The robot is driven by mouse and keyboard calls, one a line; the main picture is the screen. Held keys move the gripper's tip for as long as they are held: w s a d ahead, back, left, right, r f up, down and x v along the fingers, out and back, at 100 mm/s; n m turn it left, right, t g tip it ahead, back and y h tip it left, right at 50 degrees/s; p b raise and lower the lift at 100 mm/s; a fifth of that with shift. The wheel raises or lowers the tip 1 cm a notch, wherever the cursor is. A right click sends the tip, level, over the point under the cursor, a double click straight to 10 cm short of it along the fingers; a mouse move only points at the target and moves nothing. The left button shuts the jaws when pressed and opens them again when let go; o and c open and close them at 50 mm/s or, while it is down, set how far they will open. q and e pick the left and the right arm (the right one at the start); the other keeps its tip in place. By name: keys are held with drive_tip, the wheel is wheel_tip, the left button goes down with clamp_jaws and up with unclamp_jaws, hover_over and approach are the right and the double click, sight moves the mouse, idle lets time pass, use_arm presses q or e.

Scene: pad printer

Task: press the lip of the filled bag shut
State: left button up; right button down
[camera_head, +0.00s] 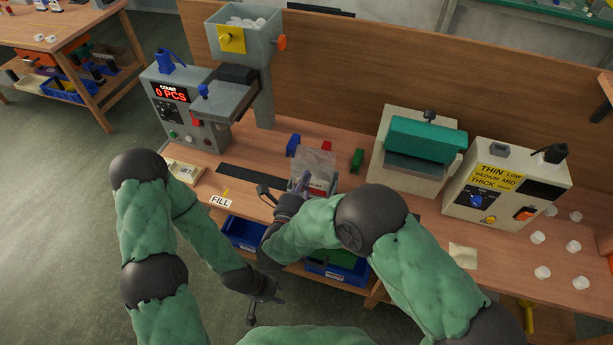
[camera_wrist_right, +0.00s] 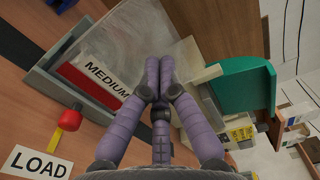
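The clear plastic bag (camera_head: 316,162) stands in a grey holder on the bench, its red label reading MEDIUM in the right wrist view (camera_wrist_right: 92,70). Its clear upper part (camera_wrist_right: 150,42) reaches up behind my fingers. My right gripper (camera_head: 300,183) is at the bag's near side. In the right wrist view its two purple fingers (camera_wrist_right: 159,66) are together, tips overlapping the clear film; I cannot tell whether film is between them. The bag's contents are not clear. My left gripper (camera_head: 264,307) hangs low in front of the bench, fingers apart and empty.
A hopper machine (camera_head: 242,45) and counter box (camera_head: 180,105) stand at left. A teal-topped sealer (camera_head: 425,140) and a control box (camera_head: 505,185) stand right. Red, blue and green (camera_head: 357,160) small blocks lie behind the bag. White cups (camera_head: 538,237) sit far right.

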drive_tip(key=shift+x, duration=1)
